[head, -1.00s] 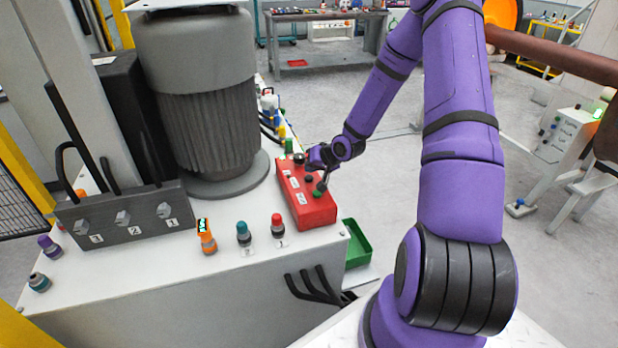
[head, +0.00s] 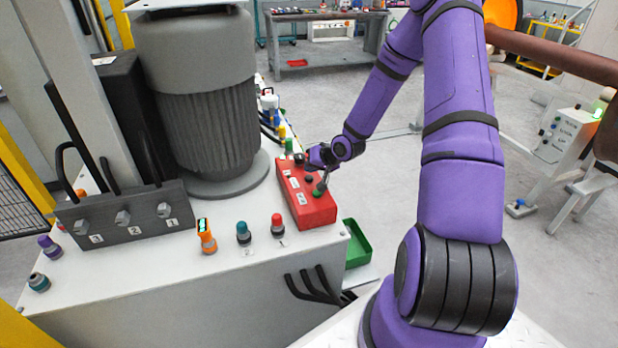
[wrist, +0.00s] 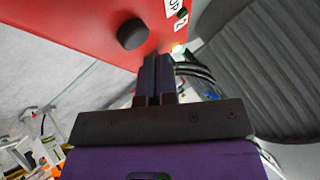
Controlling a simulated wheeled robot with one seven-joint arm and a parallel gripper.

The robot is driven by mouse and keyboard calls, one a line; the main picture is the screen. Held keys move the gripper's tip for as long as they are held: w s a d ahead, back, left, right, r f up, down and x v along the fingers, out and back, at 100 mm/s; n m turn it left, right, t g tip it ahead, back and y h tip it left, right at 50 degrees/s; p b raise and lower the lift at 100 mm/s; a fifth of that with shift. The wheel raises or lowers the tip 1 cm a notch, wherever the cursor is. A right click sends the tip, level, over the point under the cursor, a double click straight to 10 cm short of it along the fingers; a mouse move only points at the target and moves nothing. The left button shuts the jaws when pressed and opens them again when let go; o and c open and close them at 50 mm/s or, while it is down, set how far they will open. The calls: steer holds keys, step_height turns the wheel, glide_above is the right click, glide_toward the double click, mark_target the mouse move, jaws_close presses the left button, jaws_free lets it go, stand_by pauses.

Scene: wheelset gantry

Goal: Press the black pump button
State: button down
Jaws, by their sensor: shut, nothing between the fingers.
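The black pump button (wrist: 131,34) is a round dark knob on the red control box (wrist: 70,22) in the wrist view. In the head view a small black button (head: 309,179) shows on the top of the red box (head: 318,213), which sits at the right end of the white cabinet. My gripper (wrist: 157,62) is shut and empty; its fingertips are to the right of and slightly below the button in the wrist view, apart from it in the picture. In the head view my gripper (head: 301,158) is at the far end of the box, small and partly hidden.
A grey motor (head: 205,110) stands left of the box. Red (head: 277,222), teal (head: 243,232) and orange (head: 206,238) knobs line the cabinet front. A green tray (head: 356,245) is right of the box. Dark hoses (wrist: 195,72) show beyond my fingertips.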

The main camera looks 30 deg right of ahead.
mark_target(311, 176)
steer(key=shift+f, duration=0.1)
steer(key=shift+f, duration=0.3)
steer(key=shift+f, duration=0.5)
stand_by(0.7)
stand_by(0.3)
steer(key=shift+r, duration=0.9)
steer(key=shift+r, duration=0.1)
steer(key=shift+r, duration=2.45)
